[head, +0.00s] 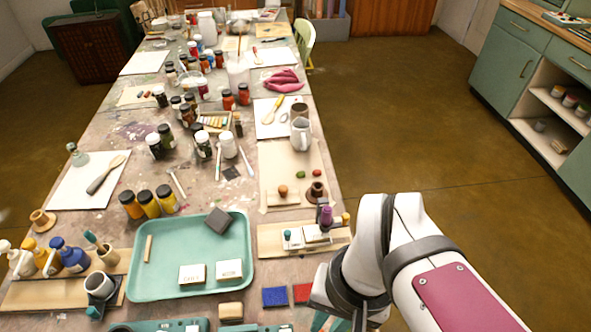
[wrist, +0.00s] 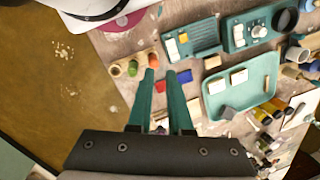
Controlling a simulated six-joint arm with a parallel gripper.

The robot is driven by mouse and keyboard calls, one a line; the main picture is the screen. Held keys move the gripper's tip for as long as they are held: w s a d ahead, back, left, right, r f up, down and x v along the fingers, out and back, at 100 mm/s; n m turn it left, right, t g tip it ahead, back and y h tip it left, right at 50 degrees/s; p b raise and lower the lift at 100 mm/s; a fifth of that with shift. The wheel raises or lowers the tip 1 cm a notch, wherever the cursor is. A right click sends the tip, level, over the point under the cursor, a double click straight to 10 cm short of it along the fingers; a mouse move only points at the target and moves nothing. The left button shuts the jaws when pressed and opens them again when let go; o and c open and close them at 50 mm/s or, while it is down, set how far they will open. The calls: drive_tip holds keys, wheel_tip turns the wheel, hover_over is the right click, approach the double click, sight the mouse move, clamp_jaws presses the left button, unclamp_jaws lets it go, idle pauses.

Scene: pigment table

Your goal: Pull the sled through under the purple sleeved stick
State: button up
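A wooden board (head: 270,246) lies right of the tray in the head view. On it is a low pale block (head: 314,234), apparently the sled, with a small teal-topped piece (head: 287,236) to its left. A purple sleeve (head: 325,215) rises at the block's back edge, and a yellow-topped piece (head: 346,218) stands to its right. How the purple stick is supported is too small to tell. My gripper (wrist: 161,73) is open and empty, its teal fingers apart above the table. In the wrist view the fingers and palm hide much of this board.
The teal tray (head: 190,284) holds two pale blocks and a dark block. Blue (head: 275,297) and red (head: 302,293) pads lie in front of the board. A wooden strip (wrist: 125,69) with green and orange pieces is left of the fingers in the wrist view. Bare floor lies to the right.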

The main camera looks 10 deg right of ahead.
sight(288, 232)
drive_tip(key=o, duration=0.5)
drive_tip(key=w+n, duration=0.2)
drive_tip(key=w, duration=0.2)
drive_tip(key=w+r+n, duration=0.1)
drive_tip(key=w+n, duration=0.1)
drive_tip(key=w, duration=0.2)
drive_tip(key=w+n, duration=0.2)
drive_tip(key=w, duration=0.2)
drive_tip(key=shift+w+a+r+h, duration=0.15)
drive_tip(key=shift+w+r+h, duration=0.15)
drive_tip(key=shift+h, duration=0.1)
drive_tip(key=w+a+f+n, duration=0.1)
drive_tip(key=w+f+n, duration=0.1)
drive_tip(key=w, duration=0.5)
drive_tip(key=w+a+f+n, duration=0.1)
drive_tip(key=w+f+n, duration=0.1)
drive_tip(key=w+n, duration=0.3)
drive_tip(key=shift+w+a+h, duration=0.2)
drive_tip(key=shift+w+h, duration=0.2)
drive_tip(key=shift+w, duration=0.5)
drive_tip(key=shift+n, duration=0.4)
drive_tip(key=f, duration=0.5)
drive_tip(key=w+f, duration=0.1)
drive_tip(key=f, duration=1)
drive_tip(key=shift+w+a, duration=0.15)
drive_tip(key=shift+f, duration=0.4)
clamp_jaws()
drive_tip(key=shift+r, duration=0.1)
